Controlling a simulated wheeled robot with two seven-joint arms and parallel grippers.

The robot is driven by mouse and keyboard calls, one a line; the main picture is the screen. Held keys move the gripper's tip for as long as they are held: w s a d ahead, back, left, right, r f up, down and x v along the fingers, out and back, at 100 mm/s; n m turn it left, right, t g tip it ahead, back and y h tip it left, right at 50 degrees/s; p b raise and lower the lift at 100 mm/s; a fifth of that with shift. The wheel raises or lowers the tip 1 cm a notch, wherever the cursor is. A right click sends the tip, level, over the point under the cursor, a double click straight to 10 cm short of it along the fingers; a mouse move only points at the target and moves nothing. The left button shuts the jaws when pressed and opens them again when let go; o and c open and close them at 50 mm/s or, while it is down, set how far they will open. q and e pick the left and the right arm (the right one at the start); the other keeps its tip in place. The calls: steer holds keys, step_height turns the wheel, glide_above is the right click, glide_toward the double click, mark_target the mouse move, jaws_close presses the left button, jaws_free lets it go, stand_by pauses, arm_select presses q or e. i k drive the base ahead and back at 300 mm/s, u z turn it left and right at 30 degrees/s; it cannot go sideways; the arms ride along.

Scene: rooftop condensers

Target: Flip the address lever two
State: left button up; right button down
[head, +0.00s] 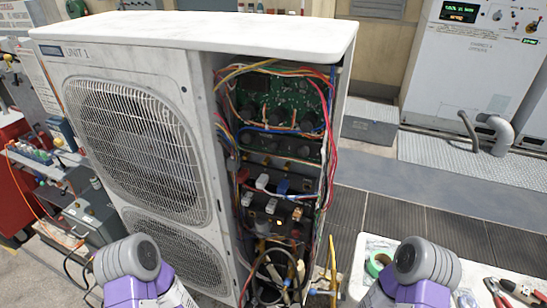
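The white condenser labelled UNIT 1 (120,110) stands in front of me with its side service bay open. Inside are a green circuit board (285,92) and, lower, a dark block (282,212) with small white and blue parts. A small white lever-like part (262,182) and a blue part (283,186) sit above that block. The address levers are too small to tell apart, so I cannot say which is lever two or how it is set. Parts of both my arms show at the bottom edge, but neither gripper is visible.
Loose coloured wires (328,130) run down the bay's right side, with more cables at its bottom. A white tabletop (365,270) at lower right holds green tape (378,263) and pliers (503,292). Another cabinet (470,75) stands behind right. The grated floor between is clear.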

mark_target(274, 146)
steer(key=k, duration=0.65)
steer(key=z, duration=0.95)
steer(key=i, duration=0.9)
steer(key=u, duration=1)
